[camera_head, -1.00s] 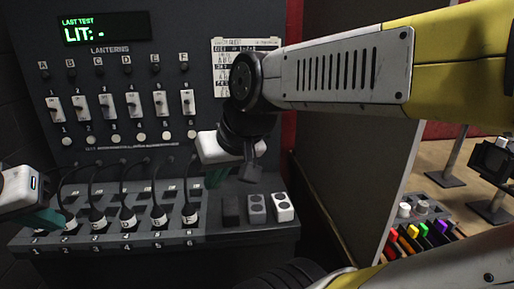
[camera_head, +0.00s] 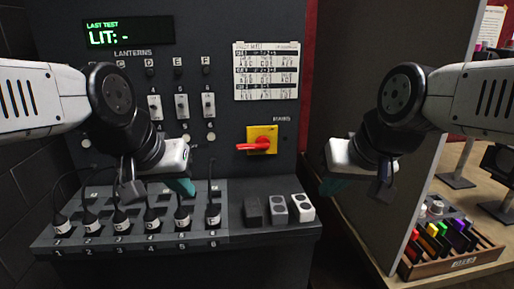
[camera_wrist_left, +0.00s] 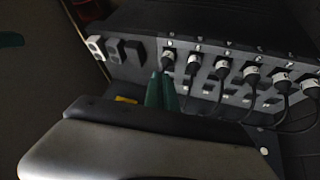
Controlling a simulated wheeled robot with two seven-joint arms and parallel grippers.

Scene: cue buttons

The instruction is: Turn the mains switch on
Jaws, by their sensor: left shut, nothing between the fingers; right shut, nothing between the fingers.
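The mains switch is a red rotary handle (camera_head: 254,146) on a yellow plate (camera_head: 263,133), on the dark panel beside the label MAINS. The handle lies roughly level, its grip pointing left. My left gripper (camera_head: 186,187) is shut and empty, left of the switch and lower, in front of the panel. Its teal fingers also show together in the left wrist view (camera_wrist_left: 161,92), close to the plug row. My right gripper (camera_head: 330,186) is shut and empty, right of the switch and lower, beside the panel's right edge. Neither gripper touches the switch.
The display (camera_head: 128,32) reads "LIT: -". Lantern switches (camera_head: 182,107) sit left of the mains switch. Below are several numbered plugs with cables (camera_head: 151,221) and three small blocks (camera_head: 279,209) on a ledge. A chart (camera_head: 266,71) hangs above. A partition and a wooden table (camera_head: 455,262) lie right.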

